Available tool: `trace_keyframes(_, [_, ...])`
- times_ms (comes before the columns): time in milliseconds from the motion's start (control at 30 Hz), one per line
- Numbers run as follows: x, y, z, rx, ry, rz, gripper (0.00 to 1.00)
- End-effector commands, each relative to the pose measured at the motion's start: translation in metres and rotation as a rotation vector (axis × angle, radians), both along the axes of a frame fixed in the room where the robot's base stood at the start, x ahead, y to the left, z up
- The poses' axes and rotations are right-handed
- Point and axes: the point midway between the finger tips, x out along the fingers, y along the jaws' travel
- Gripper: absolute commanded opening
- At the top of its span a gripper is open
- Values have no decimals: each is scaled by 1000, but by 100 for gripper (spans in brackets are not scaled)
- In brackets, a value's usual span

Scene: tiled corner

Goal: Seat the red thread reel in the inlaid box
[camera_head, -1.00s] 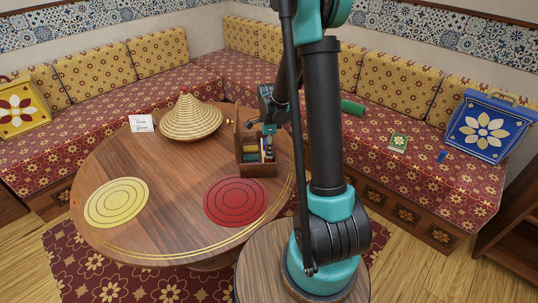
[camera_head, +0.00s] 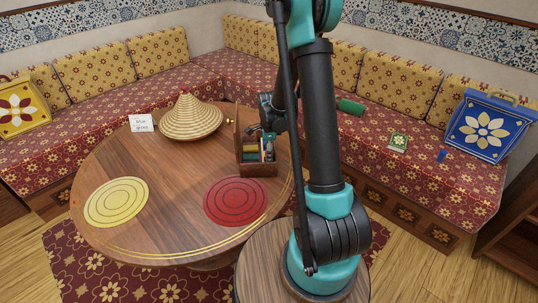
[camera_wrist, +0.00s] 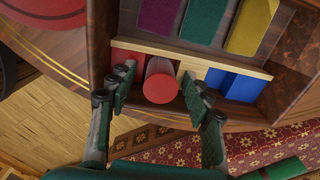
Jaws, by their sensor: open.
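The inlaid box (camera_head: 258,170) stands open on the round table, its lid raised at the left. In the wrist view the box (camera_wrist: 290,90) shows compartments with a pale divider. The red thread reel (camera_wrist: 160,82) is in the front row, between a flat red piece (camera_wrist: 128,57) and blue pieces (camera_wrist: 232,86), its round end towards the camera. My gripper (camera_wrist: 158,76) is open, one finger on each side of the reel. I cannot tell whether the fingers touch it or how deep it sits. In the head view my gripper (camera_head: 268,125) is by the box, partly hidden.
Purple, green and yellow pieces (camera_wrist: 205,20) fill the box's back row. A woven cone (camera_head: 192,118) and a small sign (camera_head: 142,123) stand on the table. Yellow (camera_head: 116,203) and red (camera_head: 235,202) round mats lie in front. A green roll (camera_head: 352,107) lies on the bench.

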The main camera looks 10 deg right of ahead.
Motion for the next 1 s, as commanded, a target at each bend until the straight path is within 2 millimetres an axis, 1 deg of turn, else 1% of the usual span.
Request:
trace_keyframes(167, [0, 0, 3, 0, 0, 0, 50])
trace_keyframes(267, [0, 0, 11, 0, 0, 0, 50])
trace_keyframes(367, [0, 0, 24, 0, 0, 0, 50])
trace_keyframes(700, [-1, 0, 87, 0, 0, 0, 50])
trace_keyframes(800, [-1, 0, 102, 0, 0, 0, 50])
trace_keyframes(900, [0, 0, 113, 0, 0, 0, 50])
trace_keyframes(1000, [0, 0, 119, 0, 0, 1, 50])
